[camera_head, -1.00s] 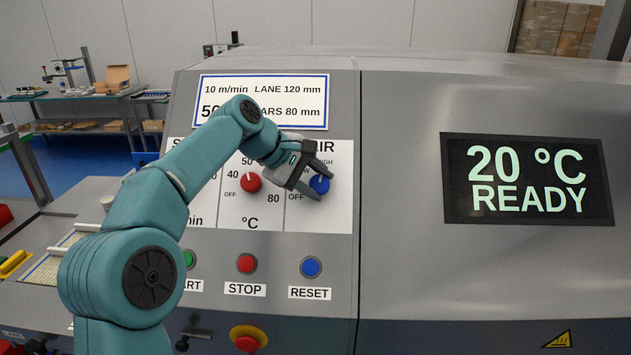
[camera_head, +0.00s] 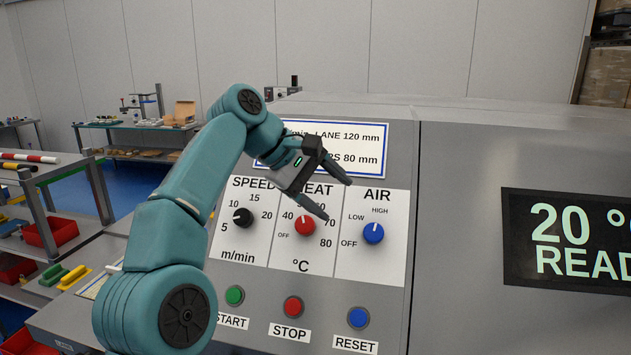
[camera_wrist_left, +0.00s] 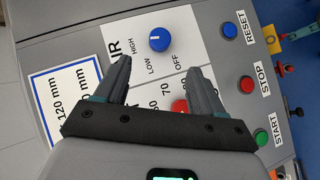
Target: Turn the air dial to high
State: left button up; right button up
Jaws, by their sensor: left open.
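The blue air dial (camera_head: 373,232) is on the right of the white control panel, under the word AIR. Its white mark points up, toward HIGH; in the wrist view the dial (camera_wrist_left: 159,39) has its mark toward the HIGH label too. My left gripper (camera_head: 337,199) is open and empty, up and left of the dial, in front of the heat section. In the wrist view the fingertips (camera_wrist_left: 160,66) are apart, with the dial beyond them, untouched. My right gripper is not in view.
The red heat dial (camera_head: 305,225) and black speed dial (camera_head: 243,217) are left of the air dial. Green start (camera_head: 234,295), red stop (camera_head: 293,307) and blue reset (camera_head: 358,318) buttons are below. A display (camera_head: 570,240) is at right. The space right of the air dial is clear.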

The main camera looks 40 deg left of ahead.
pick_arm(q)
jog(key=shift+v, duration=1.8)
jog(key=shift+d, duration=0.1)
